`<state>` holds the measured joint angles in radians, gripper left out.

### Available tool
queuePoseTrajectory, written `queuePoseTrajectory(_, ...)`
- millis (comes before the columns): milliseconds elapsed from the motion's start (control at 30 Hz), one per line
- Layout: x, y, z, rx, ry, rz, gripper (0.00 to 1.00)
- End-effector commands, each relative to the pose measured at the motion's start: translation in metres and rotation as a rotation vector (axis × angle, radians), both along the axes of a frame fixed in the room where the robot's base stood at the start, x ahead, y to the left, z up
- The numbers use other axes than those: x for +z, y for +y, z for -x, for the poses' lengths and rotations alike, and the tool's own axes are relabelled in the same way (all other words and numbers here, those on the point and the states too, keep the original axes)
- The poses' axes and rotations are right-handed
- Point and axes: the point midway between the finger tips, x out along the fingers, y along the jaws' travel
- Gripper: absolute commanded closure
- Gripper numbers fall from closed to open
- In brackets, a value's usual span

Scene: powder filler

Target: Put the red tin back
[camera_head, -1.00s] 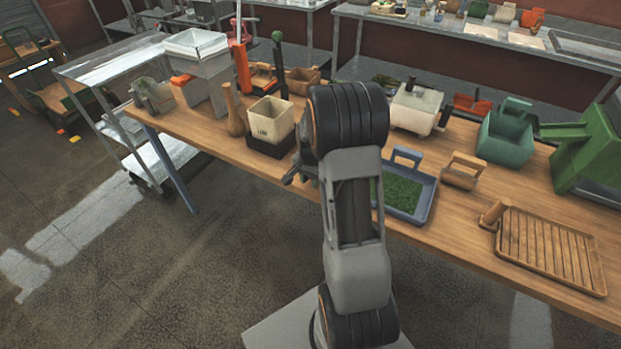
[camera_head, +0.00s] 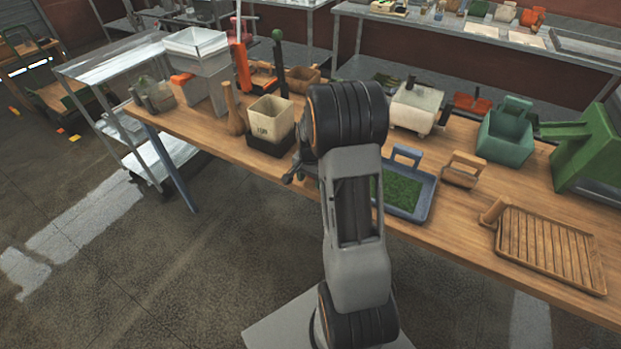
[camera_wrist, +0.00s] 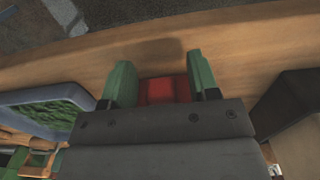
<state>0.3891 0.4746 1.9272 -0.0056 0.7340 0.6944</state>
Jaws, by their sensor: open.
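The red tin (camera_wrist: 165,90) shows in the wrist view as a red patch between the two green fingers of my gripper (camera_wrist: 162,86). Its lower part in that picture is hidden behind the gripper body. The fingers stand apart on either side of the tin, and I cannot tell whether either one touches it. In the head view my arm hides the tin and most of the gripper.
A blue tray (camera_head: 430,190) with green filling lies right of my arm. A cream bin on a black base (camera_head: 268,146) stands to the left. A slatted wooden tray (camera_head: 550,250) lies farther right. The wooden table (camera_wrist: 220,35) is bare along its edge by the gripper.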

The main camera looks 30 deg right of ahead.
Motion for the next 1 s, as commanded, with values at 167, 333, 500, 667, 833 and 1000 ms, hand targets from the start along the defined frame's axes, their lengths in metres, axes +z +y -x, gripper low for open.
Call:
queuePoseTrajectory(167, 0.023, 0.000, -0.001, 0.000, -0.006, 0.003, 0.45)
queuePoseTrajectory(333, 0.057, 0.000, -0.001, 0.000, -0.007, 0.003, 0.45)
queuePoseTrajectory(500, 0.087, 0.000, -0.001, 0.000, -0.005, 0.002, 0.45)
queuePoseTrajectory(667, 0.108, 0.000, 0.000, 0.000, -0.003, 0.002, 0.45)
queuePoseTrajectory(833, 0.127, 0.010, 0.004, 0.042, -0.017, 0.008, 0.45)
queuePoseTrajectory(1000, 0.160, 0.057, 0.032, 0.276, -0.094, 0.043, 0.45)
